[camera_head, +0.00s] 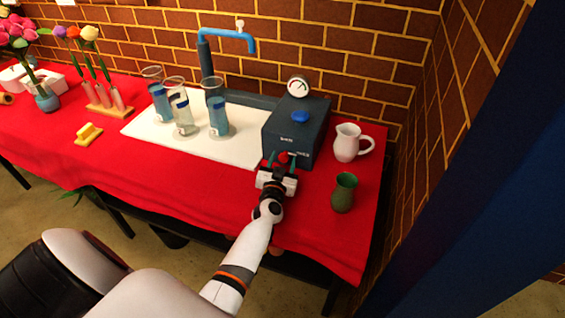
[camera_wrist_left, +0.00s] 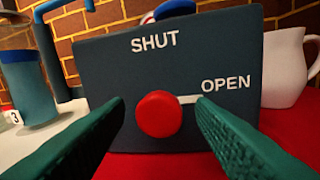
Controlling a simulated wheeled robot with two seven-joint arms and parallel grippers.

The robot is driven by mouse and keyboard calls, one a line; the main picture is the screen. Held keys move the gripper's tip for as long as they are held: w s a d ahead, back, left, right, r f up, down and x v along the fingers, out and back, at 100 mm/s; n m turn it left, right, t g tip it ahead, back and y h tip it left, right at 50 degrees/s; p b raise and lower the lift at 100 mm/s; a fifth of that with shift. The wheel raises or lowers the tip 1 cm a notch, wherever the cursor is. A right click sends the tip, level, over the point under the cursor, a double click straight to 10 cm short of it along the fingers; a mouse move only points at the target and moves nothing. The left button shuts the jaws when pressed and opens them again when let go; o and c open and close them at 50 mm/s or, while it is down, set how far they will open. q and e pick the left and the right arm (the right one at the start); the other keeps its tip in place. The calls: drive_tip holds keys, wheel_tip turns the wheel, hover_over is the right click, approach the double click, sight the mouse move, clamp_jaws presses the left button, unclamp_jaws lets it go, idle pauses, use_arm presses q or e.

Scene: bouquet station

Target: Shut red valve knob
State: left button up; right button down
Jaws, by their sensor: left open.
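The red valve knob (camera_head: 283,157) sits on the front of a dark blue-grey box (camera_head: 290,128). In the left wrist view the round knob (camera_wrist_left: 159,114) has a white pointer (camera_wrist_left: 188,99) extending right, toward the word OPEN (camera_wrist_left: 226,83). The word SHUT (camera_wrist_left: 154,41) is printed above the knob. My left gripper (camera_head: 283,161) is at the box front, open, with its green fingers (camera_wrist_left: 160,101) on either side of the knob. Gaps show between knob and fingers in the wrist view. My right gripper is not in view.
A white pitcher (camera_head: 347,142) and a green vase (camera_head: 343,193) stand right of the box. Several glass cylinders (camera_head: 215,118) stand on the white mat (camera_head: 240,148) to its left, by a blue faucet (camera_head: 229,37). The red tablecloth (camera_head: 190,195) is clear in front.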

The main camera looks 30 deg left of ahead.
use_arm(q)
drive_tip(key=c, duration=1)
drive_tip(key=shift+o, duration=0.2)
